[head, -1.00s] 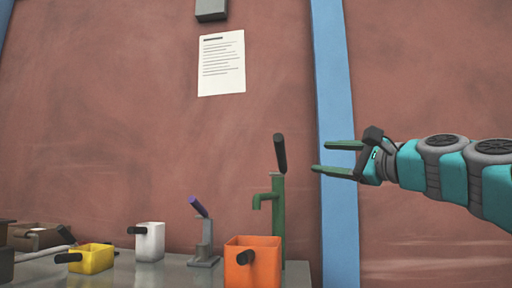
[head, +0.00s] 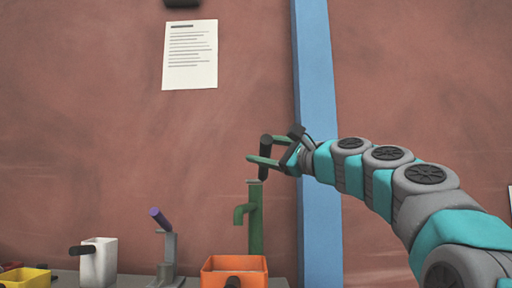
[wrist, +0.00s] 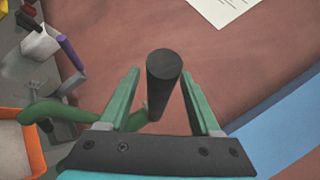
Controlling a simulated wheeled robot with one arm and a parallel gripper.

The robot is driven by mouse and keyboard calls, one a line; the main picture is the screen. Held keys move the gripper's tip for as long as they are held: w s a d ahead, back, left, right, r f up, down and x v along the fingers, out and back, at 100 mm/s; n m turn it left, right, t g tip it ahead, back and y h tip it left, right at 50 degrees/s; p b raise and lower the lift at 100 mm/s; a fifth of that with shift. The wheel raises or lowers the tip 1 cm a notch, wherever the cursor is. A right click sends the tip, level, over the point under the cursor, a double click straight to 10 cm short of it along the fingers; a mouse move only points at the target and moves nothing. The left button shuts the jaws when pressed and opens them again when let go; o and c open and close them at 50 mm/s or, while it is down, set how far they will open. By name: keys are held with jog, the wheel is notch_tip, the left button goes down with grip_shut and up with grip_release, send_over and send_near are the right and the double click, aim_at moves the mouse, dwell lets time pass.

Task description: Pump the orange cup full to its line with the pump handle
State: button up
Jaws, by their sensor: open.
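The green pump (head: 255,225) stands at the back of the table, with its spout pointing left. Its black pump handle (head: 265,148) sticks up from the top. My gripper (head: 258,150) is open around the handle. In the wrist view the handle (wrist: 163,80) stands between my two green fingers (wrist: 158,95), with a gap visible on each side. The orange cup (head: 234,266) is in front of the pump and near below the spout; its inside and its line are not clear. Its orange rim (wrist: 32,145) also shows at the left of the wrist view.
A grey stand with a purple handle (head: 160,218) is left of the orange cup. A white cup (head: 100,262) and a yellow cup (head: 25,277) stand further left. A blue post (head: 318,130) runs up the wall right of the pump. A paper sheet (head: 190,55) hangs on the wall.

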jog(key=shift+x, duration=1.1)
jog(key=shift+c, duration=0.2)
grip_shut()
dwell(0.4)
